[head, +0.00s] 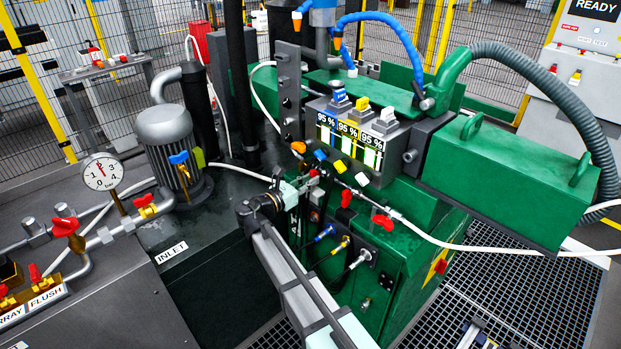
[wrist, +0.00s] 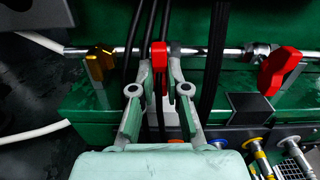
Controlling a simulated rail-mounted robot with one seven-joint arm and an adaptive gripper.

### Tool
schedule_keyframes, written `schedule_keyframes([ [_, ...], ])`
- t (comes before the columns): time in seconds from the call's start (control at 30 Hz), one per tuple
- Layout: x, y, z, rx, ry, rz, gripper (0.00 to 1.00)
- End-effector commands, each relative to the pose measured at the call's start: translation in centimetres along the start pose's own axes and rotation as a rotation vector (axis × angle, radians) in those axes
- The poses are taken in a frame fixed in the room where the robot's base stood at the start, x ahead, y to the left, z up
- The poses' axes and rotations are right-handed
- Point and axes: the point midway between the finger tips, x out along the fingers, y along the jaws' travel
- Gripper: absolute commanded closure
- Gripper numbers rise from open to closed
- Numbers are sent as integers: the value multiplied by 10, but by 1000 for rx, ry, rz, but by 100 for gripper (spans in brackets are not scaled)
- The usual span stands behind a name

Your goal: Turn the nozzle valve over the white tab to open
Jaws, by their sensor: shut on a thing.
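My gripper (wrist: 160,66) is shut on a red valve handle (wrist: 159,56), with one pale finger on each side. The handle stands upright in the wrist view, across the horizontal metal pipe (wrist: 214,50). In the head view my gripper (head: 307,181) is at the left front of the green machine, and a bit of red handle (head: 313,173) shows at its tips. A white tab (head: 362,179) sits at the right end of a row with orange, blue and yellow tabs. I cannot tell which tab goes with the held handle.
Dark hoses (wrist: 216,70) run close by my fingers. Coloured hose connectors (head: 340,245) stick out of the machine's front. A green box (head: 500,185) overhangs at right.

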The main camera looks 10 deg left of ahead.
Motion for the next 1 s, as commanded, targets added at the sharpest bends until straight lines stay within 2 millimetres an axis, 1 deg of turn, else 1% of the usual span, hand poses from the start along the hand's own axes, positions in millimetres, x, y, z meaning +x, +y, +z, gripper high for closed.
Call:
schedule_keyframes([
  [0.03, 0, 0, 3, -11, -1, 0, 100],
  [1.0, 1, 0, 4, -238, -2, 0, 100],
])
